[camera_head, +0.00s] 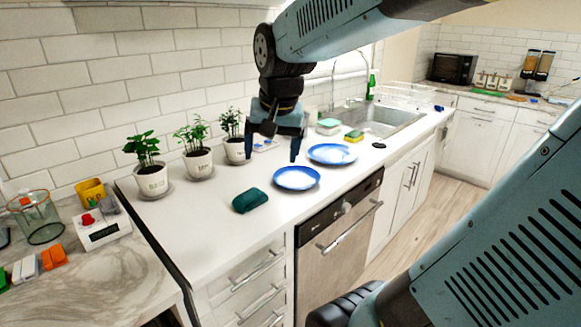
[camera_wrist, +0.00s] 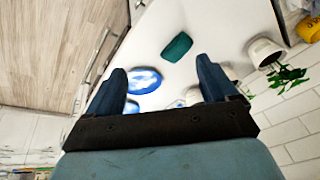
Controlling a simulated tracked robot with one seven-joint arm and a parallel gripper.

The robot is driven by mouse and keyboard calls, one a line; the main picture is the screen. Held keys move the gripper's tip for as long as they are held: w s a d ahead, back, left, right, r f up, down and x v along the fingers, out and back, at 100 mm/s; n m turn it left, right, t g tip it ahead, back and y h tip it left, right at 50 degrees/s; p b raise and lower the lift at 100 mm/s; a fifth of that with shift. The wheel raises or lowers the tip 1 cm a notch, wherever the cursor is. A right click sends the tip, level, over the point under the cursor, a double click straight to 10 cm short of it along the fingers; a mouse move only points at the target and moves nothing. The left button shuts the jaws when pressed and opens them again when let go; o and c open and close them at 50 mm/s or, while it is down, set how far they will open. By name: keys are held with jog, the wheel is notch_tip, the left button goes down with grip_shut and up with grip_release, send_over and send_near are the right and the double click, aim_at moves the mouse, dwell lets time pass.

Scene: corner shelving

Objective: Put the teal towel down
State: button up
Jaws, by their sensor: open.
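The teal towel (camera_head: 250,200) is a small folded bundle lying on the white counter, in front of the potted plants and left of the nearer blue plate. It also shows in the wrist view (camera_wrist: 177,47), beyond and between my fingertips. My gripper (camera_head: 271,152) is open and empty, fingers pointing down. It hangs above the counter, up and to the right of the towel in the head view. In the wrist view (camera_wrist: 161,64) both fingers are spread, with nothing between them touching.
Two blue-and-white plates, a nearer one (camera_head: 296,178) and a farther one (camera_head: 332,154), lie right of the towel. Potted plants (camera_head: 152,180) stand along the wall. A sink (camera_head: 385,120) is beyond. The white counter (camera_head: 200,225) left of the towel is clear.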

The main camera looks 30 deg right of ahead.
jog(key=s+n+t, duration=0.1)
jog(key=s+n, duration=0.3)
jog(key=s, duration=0.5)
jog(key=shift+n+t, duration=0.4)
jog(key=shift+o, duration=0.5)
jog(key=shift+w+a, duration=0.1)
jog(key=shift+w, duration=0.05)
jog(key=m+g+h, duration=0.4)
jog(key=m, duration=1)
send_over(246, 194)
jog(key=s+a, duration=0.2)
jog(key=a, duration=0.3)
notch_tip(246, 194, down, 10)
jog(key=x, duration=0.8)
jog(key=shift+d+f, duration=0.1)
jog(key=shift+d, duration=0.35)
jog(key=shift+x, duration=2.6)
jog(key=shift+a, duration=0.2)
